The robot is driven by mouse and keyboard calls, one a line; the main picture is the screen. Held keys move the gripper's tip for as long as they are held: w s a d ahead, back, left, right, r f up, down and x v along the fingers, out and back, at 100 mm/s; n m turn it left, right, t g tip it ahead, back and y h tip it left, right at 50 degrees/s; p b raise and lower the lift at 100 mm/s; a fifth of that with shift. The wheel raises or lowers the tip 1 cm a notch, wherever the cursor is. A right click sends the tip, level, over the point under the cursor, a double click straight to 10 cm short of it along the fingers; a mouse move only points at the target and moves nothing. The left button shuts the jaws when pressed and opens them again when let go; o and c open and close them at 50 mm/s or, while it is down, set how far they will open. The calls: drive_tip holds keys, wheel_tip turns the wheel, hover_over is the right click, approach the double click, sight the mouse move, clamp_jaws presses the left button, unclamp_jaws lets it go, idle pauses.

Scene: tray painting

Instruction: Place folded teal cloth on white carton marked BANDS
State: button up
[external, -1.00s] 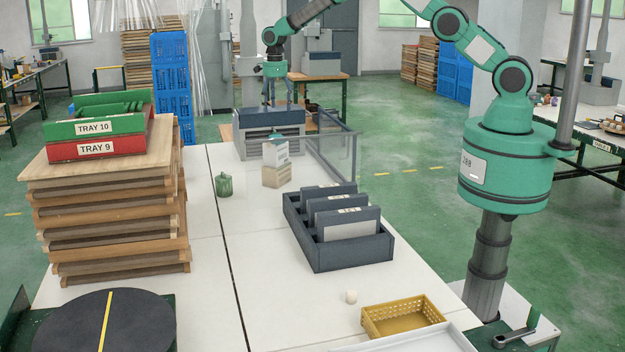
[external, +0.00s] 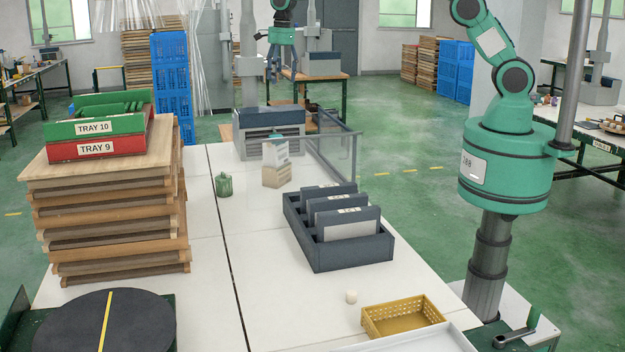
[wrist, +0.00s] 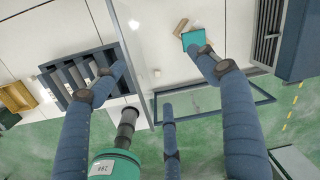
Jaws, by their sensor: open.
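The folded teal cloth (wrist: 194,39) shows in the wrist view as a small flat square, lying on the white carton (external: 275,153). The white carton stands on a brown box (external: 276,177) at the far part of the white table. Its marking is too small to read. My gripper (external: 282,72) is open and empty, raised above and behind the carton in the external view.
A dark rack with upright panels (external: 315,257) stands on the table, with a green container (external: 224,185) to its left. A clear panel in a dark frame (external: 340,155) edges the table. A grey drawer unit (external: 252,140) is behind.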

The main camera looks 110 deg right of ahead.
drive_tip(key=s+a+r+n+t, duration=0.1)
drive_tip(key=s+a+r+n, duration=0.5)
drive_tip(key=a, duration=0.4)
drive_tip(key=s+a+r+n, duration=0.3)
drive_tip(key=a+r+n, duration=0.1)
drive_tip(key=a+r, duration=0.45)
drive_tip(key=s+a+r+n+t, duration=0.1)
drive_tip(key=s+a+r+n, duration=0.4)
drive_tip(key=a, duration=0.5)
drive_tip(key=s+a+n+t, duration=0.1)
drive_tip(key=s+a+n, duration=0.6)
drive_tip(key=s, duration=0.6)
drive_tip(key=s+a+n+t, duration=0.1)
drive_tip(key=s+a+n, duration=0.7)
drive_tip(key=s+a, duration=0.3)
drive_tip(key=shift+s+f+t+y, duration=0.2)
drive_tip(key=shift+s+t+y, duration=0.15)
drive_tip(key=shift+s, duration=0.75)
drive_tip(key=shift+f, duration=0.1)
wheel_tip(320, 180, down, 14)
drive_tip(key=b, duration=1.4)
